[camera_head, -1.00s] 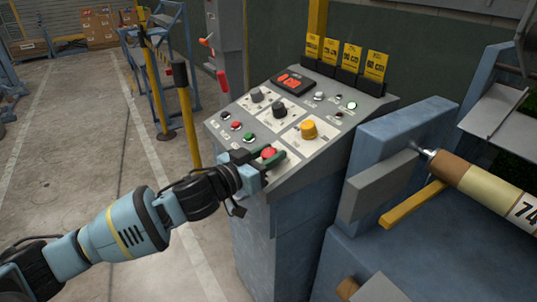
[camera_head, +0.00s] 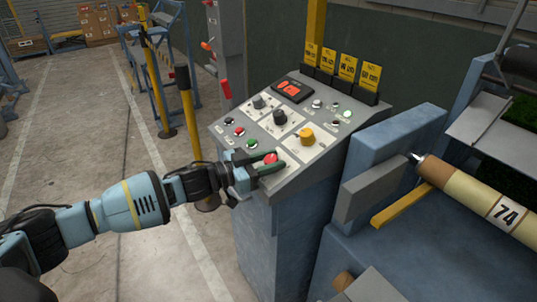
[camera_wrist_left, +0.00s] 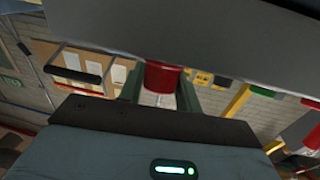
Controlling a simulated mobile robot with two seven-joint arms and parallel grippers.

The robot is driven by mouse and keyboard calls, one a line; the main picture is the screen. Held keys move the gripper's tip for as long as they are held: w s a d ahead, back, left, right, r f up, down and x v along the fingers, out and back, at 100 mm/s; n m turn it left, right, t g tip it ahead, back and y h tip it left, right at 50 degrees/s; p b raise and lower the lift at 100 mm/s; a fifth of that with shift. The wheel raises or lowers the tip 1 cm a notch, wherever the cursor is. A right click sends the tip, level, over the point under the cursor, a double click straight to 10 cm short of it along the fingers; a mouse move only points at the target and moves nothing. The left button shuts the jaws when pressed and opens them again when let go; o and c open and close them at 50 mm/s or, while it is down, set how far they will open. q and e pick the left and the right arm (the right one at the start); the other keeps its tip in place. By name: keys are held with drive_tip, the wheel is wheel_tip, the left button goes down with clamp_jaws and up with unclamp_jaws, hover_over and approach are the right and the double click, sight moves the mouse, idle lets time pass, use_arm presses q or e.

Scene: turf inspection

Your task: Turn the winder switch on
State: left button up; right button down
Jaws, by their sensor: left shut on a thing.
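The control panel (camera_head: 262,112) slopes on top of a grey-blue cabinet. A red knob (camera_head: 270,158) sits at its front corner, and its side also shows in the left wrist view (camera_wrist_left: 163,76). My left gripper (camera_head: 275,161) is shut on the red knob, with a green finger on each side of it. Two black knobs (camera_head: 279,117) and a yellow knob (camera_head: 307,136) stand apart from the fingers. The panel's labels are too small to read, so I cannot tell which control is marked winder. My right gripper is not in view.
A roller marked 74 (camera_head: 490,205) and blue machine frame (camera_head: 395,145) stand right of the panel. Small buttons (camera_head: 239,132) lie left of the knobs. Yellow posts (camera_head: 188,112) stand behind left. The floor (camera_head: 90,130) at left is largely clear.

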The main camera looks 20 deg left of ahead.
use_arm(q)
drive_tip(key=shift+w+a+r+m+g+h, duration=0.1)
drive_tip(key=shift+w+r+m+g+h, duration=0.05)
drive_tip(key=shift+m+g+h, duration=0.9)
drive_tip(key=shift+m+g, duration=0.65)
drive_tip(key=shift+m, duration=0.1)
drive_tip(key=m+g+h+b, duration=0.1)
drive_tip(key=m+g, duration=0.1)
drive_tip(key=m+g+b, duration=0.1)
drive_tip(key=m+g, duration=0.1)
drive_tip(key=shift+f+g+h, duration=0.3)
drive_tip(key=shift+f+h, duration=0.05)
drive_tip(key=shift+f, duration=0.05)
drive_tip(key=shift+m+g+b, duration=0.75)
drive_tip(key=shift+m+g, duration=0.15)
drive_tip(key=shift+m+g+b, duration=0.5)
drive_tip(key=shift+g, duration=0.3)
drive_tip(key=shift+r+m+g+b, duration=0.15)
drive_tip(key=shift+m+g+b, duration=0.25)
drive_tip(key=shift+m+g, duration=0.15)
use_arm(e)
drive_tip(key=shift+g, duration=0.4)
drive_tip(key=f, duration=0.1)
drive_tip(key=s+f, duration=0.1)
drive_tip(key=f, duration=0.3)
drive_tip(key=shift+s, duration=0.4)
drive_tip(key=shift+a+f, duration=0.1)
